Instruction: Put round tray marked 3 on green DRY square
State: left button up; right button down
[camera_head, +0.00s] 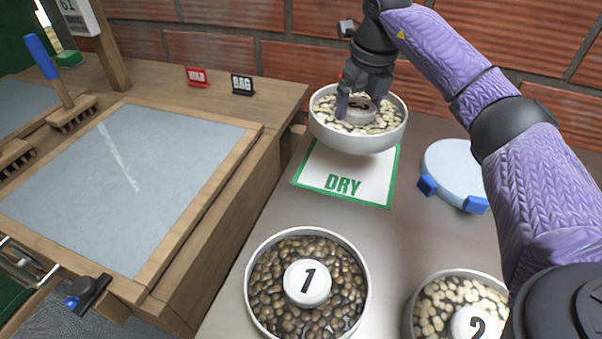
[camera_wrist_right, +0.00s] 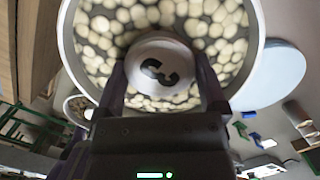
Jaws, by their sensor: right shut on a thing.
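The round tray marked 3 (camera_head: 352,139) is a white-rimmed dish of pale beans with a central knob. My right gripper (camera_head: 357,106) is shut on that knob, and the tray hangs over the back part of the green-bordered DRY square (camera_head: 372,186). The tray looks raised, but its exact height above the square cannot be told. In the right wrist view the knob with the 3 (camera_wrist_right: 160,66) sits between the two fingers. The front of the square and its word DRY are uncovered; the back is hidden by the tray. My left gripper is not in view.
Tray 1 (camera_head: 251,309) with brown beans stands in front on the grey surface, and tray 2 (camera_head: 418,318) is at the front right. A pale round disc with blue feet (camera_head: 452,168) stands right of the square. A brick wall (camera_head: 235,52) is close behind.

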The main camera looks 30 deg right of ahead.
jog(key=f+b, duration=0.2)
jog(key=f, duration=0.3)
jog(key=f+b, duration=0.2)
jog(key=f, duration=0.2)
jog(key=shift+d+f, duration=0.2)
jog(key=shift+f, duration=0.3)
grip_release()
